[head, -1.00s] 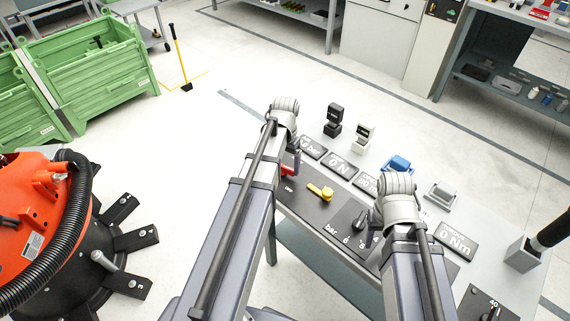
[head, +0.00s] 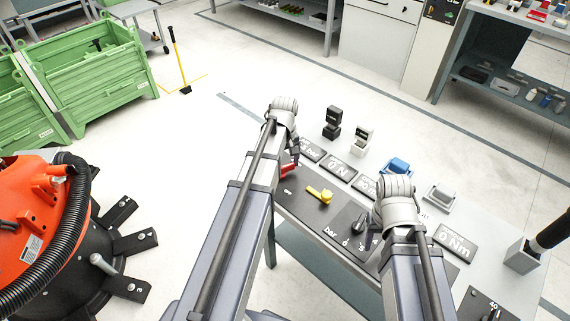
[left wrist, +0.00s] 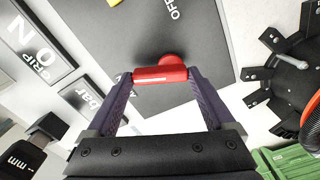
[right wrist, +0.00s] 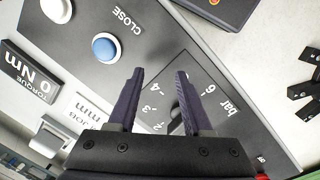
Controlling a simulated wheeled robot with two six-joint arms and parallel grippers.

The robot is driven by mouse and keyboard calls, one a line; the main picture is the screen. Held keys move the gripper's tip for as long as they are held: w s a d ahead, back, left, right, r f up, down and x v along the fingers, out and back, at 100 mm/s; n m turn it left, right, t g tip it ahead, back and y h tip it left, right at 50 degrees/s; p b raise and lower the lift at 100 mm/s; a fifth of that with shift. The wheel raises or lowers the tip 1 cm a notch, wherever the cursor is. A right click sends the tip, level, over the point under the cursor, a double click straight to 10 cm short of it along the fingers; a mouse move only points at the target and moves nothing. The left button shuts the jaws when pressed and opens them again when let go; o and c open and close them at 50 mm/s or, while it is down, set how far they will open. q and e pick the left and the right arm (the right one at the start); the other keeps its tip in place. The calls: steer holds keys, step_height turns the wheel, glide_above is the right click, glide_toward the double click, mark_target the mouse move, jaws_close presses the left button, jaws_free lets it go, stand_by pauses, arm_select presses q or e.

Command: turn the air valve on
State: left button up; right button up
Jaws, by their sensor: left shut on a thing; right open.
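The red air valve handle (left wrist: 160,75) lies between the two fingertips of my left gripper (left wrist: 160,78), which is shut on it. Its round hub sits on the dark panel (left wrist: 206,45), near an "OFF" label. In the head view the red handle (head: 289,169) shows just below my left gripper (head: 294,152), partly covered by it. My right gripper (right wrist: 160,72) is open and empty over the panel with the "bar" scale. A dark knob (right wrist: 180,122) shows between its fingers, partly hidden; I cannot tell the distance between them.
A yellow handle (head: 320,194) sits right of the red one. Display plates (head: 338,166) and small blocks (head: 333,122) stand behind on the bench. A blue button (right wrist: 105,48) lies near the right gripper. Green crates (head: 90,75) and an orange-black machine (head: 40,220) stand to the left.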

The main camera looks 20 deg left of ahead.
arm_select(q)
steer(key=shift+w+a+n, duration=0.1)
steer(key=shift+a+n, duration=0.05)
steer(key=shift+n, duration=0.95)
steer(key=shift+a+n, duration=0.1)
steer(key=shift+n, duration=1)
steer(key=o, duration=1.1)
step_height(320, 180, up, 8)
steer(key=p, duration=0.8)
steer(key=shift+f, duration=0.1)
arm_select(e)
step_height(320, 180, up, 8)
steer(key=shift+f, duration=0.15)
